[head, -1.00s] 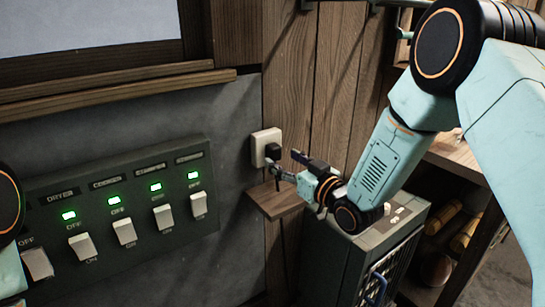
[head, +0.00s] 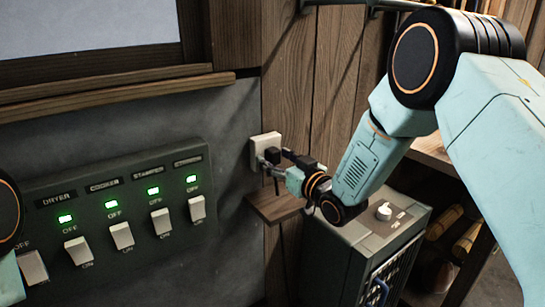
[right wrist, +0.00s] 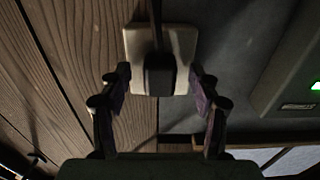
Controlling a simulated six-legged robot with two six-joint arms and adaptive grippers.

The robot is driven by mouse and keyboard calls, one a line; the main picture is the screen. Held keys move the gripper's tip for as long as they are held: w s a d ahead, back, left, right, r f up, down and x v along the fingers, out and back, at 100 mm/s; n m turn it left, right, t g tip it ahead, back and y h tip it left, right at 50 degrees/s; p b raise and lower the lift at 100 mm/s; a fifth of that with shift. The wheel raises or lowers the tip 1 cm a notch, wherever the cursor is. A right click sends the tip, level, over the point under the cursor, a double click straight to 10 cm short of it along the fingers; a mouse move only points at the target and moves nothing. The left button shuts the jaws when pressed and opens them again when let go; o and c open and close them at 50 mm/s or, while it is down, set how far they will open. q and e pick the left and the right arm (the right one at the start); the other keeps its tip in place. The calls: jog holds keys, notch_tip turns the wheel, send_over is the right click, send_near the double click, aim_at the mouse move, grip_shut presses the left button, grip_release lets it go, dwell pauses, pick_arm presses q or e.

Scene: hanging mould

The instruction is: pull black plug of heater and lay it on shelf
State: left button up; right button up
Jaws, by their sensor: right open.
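The black plug (head: 272,156) sits in the white wall socket (head: 262,140) on the wooden wall. Its cord hangs down past the small wooden shelf (head: 274,207) just below. In the right wrist view the plug (right wrist: 159,75) is in front of the white socket plate (right wrist: 137,48), between the fingers. My right gripper (head: 275,163) is open, with a finger on either side of the plug; in the right wrist view, gaps show between the fingers (right wrist: 160,88) and the plug. The heater (head: 365,235) is the grey box below my right arm. My left gripper is out of view.
A switch panel (head: 130,215) with green lights and several white switches is on the wall at left. A wooden ledge (head: 120,85) runs above it. An open shelf unit (head: 440,150) stands behind the heater at right.

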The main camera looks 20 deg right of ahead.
aim_at(277, 159)
dwell(0.7)
grip_shut()
dwell(0.6)
jog(key=shift+s+d, duration=0.1)
jog(key=shift+s, duration=0.05)
jog(key=shift+p+v, duration=0.5)
jog(key=shift+v, duration=0.4)
jog(key=shift+s, duration=0.1)
jog(key=shift+p+v, duration=0.75)
jog(key=shift+v, duration=1.05)
